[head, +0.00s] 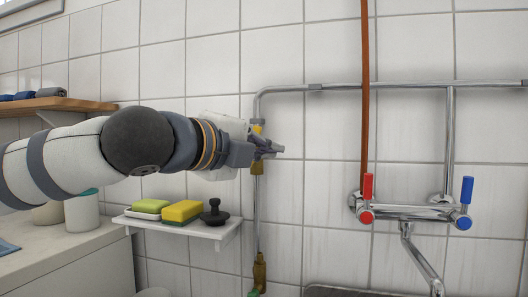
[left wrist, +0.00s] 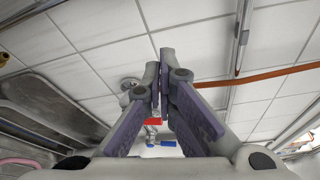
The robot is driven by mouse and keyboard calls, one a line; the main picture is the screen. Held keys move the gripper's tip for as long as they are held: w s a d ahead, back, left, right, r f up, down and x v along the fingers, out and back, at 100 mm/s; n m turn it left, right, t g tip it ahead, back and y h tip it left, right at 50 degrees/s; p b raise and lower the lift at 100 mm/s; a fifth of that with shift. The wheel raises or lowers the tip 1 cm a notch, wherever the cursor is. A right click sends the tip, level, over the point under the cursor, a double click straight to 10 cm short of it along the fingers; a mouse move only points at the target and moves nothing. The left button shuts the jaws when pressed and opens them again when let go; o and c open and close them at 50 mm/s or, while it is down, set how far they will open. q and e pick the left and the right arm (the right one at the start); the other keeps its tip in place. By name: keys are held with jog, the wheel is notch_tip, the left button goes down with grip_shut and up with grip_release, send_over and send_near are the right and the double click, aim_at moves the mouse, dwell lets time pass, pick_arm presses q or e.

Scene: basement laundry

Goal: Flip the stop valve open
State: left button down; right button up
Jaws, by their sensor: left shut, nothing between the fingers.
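A brass stop valve (head: 258,167) with a yellow part (head: 257,127) sits on the thin chrome pipe on the tiled wall. My left gripper (head: 279,149) is in front of this valve and hides its middle, with its fingertips pointing right, just past the pipe. I cannot tell whether it touches the valve. In the left wrist view the fingers (left wrist: 160,72) are together with nothing between them. A second brass valve (head: 259,270) with a green part is lower on the same pipe. My right gripper is not in view.
A wall mixer tap (head: 408,212) with red and blue levers is at the right; it also shows beyond my fingers in the left wrist view. A copper pipe (head: 365,90) runs down to it. A small white shelf (head: 190,228) holds sponges (head: 182,211) and a black plug (head: 214,213).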

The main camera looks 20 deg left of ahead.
pick_arm(q)
jog(key=w+a+p, duration=0.2)
jog(key=w, duration=0.3)
jog(key=shift+w+r, duration=0.2)
jog(key=shift+w, duration=0.15)
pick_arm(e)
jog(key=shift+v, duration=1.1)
pick_arm(q)
jog(key=shift+a+r, duration=0.55)
jog(key=shift+a, duration=0.1)
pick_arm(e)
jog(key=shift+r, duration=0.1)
pick_arm(q)
jog(key=shift+d, duration=0.1)
